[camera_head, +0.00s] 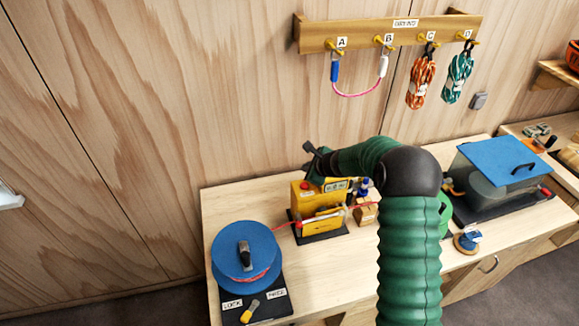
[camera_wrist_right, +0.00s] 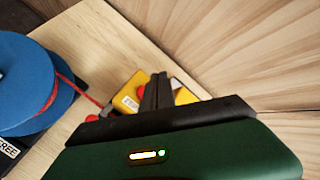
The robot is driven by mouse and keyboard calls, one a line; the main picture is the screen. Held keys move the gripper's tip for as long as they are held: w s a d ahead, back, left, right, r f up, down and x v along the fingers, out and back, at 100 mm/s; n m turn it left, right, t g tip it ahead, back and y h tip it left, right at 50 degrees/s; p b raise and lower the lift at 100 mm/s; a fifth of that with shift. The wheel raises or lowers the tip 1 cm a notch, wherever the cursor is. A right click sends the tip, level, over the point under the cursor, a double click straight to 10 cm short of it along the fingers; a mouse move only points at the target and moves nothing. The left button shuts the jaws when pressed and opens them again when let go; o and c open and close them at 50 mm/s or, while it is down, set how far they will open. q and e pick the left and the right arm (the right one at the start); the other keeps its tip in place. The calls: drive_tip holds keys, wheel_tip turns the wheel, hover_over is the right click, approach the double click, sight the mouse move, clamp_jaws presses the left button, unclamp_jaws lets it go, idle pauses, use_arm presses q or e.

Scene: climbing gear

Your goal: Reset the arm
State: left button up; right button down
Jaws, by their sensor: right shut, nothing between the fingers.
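My right arm, in a green ribbed sleeve, rises from the bottom of the head view and bends left over the bench. My right gripper (camera_head: 313,158) is just above and behind the yellow machine (camera_head: 309,192). In the right wrist view its fingers (camera_wrist_right: 156,92) are together with nothing between them. Part of the yellow machine (camera_wrist_right: 128,92) shows behind the fingers; they partly hide it. My left gripper does not show.
A blue reel (camera_head: 240,243) with red cord stands at the bench's left. A blue-lidded box (camera_head: 500,160) stands at the right. A wall rack (camera_head: 390,32) holds a pink sling (camera_head: 358,94), an orange rope bundle (camera_head: 420,82) and a teal bundle (camera_head: 458,78).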

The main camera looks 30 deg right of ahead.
drive_tip(key=s+a+f+n+g+y+b, duration=0.1)
drive_tip(key=s+a+f+n+g+b, duration=0.15)
drive_tip(key=s+a+n, duration=0.35)
drive_tip(key=s+a+f+n+g+y+b, duration=0.1)
drive_tip(key=s+a+f+n+b, duration=0.2)
drive_tip(key=a+n, duration=0.45)
drive_tip(key=s+a+f+n+g+b, duration=0.1)
drive_tip(key=s+a+n, duration=0.2)
drive_tip(key=s, duration=0.4)
drive_tip(key=s+a+f+n+g+h+b, duration=0.1)
drive_tip(key=s+a+f+n+b, duration=0.1)
drive_tip(key=s+n, duration=0.4)
drive_tip(key=s+a+f+n+g+b, duration=0.1)
drive_tip(key=s+a+n, duration=0.2)
drive_tip(key=s, duration=0.6)
drive_tip(key=shift+s+a+f+n+h+b, duration=0.2)
drive_tip(key=shift+a+n+h+b, duration=0.15)
drive_tip(key=shift+n, duration=0.6)
drive_tip(key=shift+d+f, duration=0.1)
drive_tip(key=shift+d, duration=0.25)
